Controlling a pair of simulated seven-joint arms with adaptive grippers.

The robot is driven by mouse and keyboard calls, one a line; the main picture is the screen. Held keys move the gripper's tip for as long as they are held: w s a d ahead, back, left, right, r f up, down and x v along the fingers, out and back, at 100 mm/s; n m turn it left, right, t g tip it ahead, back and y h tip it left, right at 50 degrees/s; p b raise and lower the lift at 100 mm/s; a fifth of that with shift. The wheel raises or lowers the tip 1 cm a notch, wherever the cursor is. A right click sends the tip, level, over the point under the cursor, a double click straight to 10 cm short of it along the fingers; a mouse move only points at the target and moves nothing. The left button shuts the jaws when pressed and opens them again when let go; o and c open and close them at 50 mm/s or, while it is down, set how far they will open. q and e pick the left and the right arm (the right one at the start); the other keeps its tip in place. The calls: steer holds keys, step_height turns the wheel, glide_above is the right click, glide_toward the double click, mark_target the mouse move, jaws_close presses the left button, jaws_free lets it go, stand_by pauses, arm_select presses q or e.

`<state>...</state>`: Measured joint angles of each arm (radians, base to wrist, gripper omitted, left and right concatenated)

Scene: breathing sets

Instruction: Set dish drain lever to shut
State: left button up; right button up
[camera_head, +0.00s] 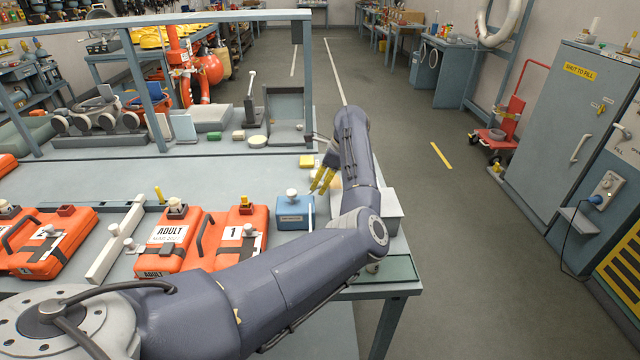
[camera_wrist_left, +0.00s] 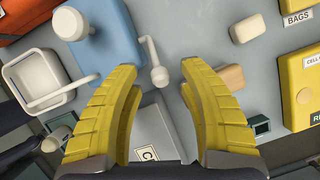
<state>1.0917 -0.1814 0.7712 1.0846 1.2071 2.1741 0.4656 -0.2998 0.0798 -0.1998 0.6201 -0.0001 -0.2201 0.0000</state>
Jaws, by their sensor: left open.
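My left gripper (camera_head: 323,180) is open over the right end of the bench, its yellow fingers pointing down. The blue box with a white knob also shows in the head view (camera_head: 294,216). A white open dish (camera_wrist_left: 40,72) is left of the fingers. I cannot tell for certain which part is the dish drain lever. My right gripper is not in view.
Orange cases (camera_head: 232,236) lie left of the blue box. A grey open stand (camera_head: 287,135) is at the back of the bench.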

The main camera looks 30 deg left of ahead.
arm_select(q)
steer(key=shift+a+f, duration=0.1)
steer(key=shift+f, duration=0.2)
jaws_close()
stand_by(0.6)
